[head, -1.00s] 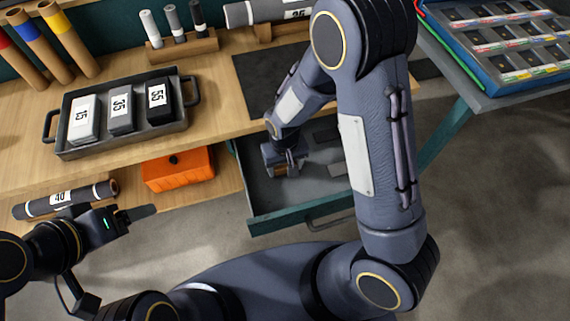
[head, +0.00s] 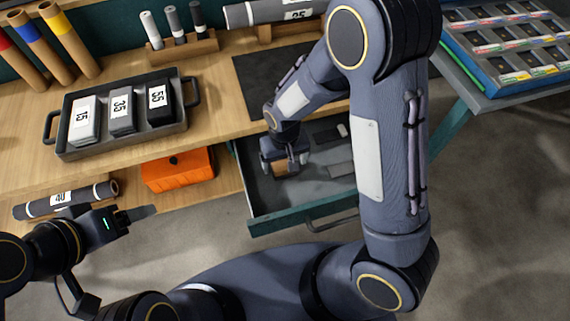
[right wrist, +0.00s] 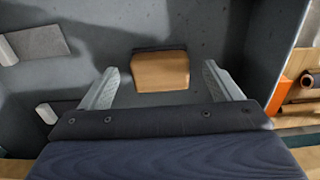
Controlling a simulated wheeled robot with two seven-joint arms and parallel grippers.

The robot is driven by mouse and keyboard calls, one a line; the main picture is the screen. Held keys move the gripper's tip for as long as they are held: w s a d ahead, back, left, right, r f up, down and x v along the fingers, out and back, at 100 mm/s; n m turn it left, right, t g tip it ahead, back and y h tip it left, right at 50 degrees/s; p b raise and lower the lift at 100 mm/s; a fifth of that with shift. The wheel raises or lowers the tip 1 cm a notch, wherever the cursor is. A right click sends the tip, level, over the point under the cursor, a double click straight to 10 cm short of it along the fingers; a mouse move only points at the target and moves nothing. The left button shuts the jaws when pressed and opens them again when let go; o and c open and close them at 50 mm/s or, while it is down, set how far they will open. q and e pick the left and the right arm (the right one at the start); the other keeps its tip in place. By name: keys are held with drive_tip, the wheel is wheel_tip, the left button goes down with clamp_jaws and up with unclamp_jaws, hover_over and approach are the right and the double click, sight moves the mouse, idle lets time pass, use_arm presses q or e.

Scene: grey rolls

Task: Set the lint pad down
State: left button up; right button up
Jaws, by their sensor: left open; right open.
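The lint pad, which I take to be the tan block with a dark edge (right wrist: 160,71), lies on the floor of the open grey drawer (right wrist: 212,28). In the head view the block (head: 281,168) shows partly below my right gripper (head: 287,163). In the right wrist view the fingers of my right gripper (right wrist: 168,85) are spread wide, one on each side of the block and apart from it. My left gripper (head: 138,213) is open beside the grey roll marked 40 (head: 62,199), at the lower left.
The drawer (head: 262,213) also holds flat grey pieces (head: 341,170). An orange box (head: 178,168) stands left of it. On the bench are a tray (head: 72,150) with blocks marked 15, 35 and 55, and a dark mat (head: 255,85). A blue case (head: 482,78) is at right.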

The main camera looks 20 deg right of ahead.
sight(285, 166)
wheel_tip(285, 166, up, 9)
drive_tip(key=s+d+r+m+t+y, duration=0.1)
drive_tip(key=s+d+r+t+y, duration=0.1)
drive_tip(key=s+d+r, duration=0.2)
drive_tip(key=s+d+r+m+t+y, duration=0.1)
drive_tip(key=s+d+r+t, duration=0.2)
drive_tip(key=s+d+r, duration=0.2)
drive_tip(key=s+r, duration=0.3)
drive_tip(key=s, duration=0.4)
drive_tip(key=shift+r+t+y+p, duration=0.3)
drive_tip(key=shift+r+y+p, duration=0.1)
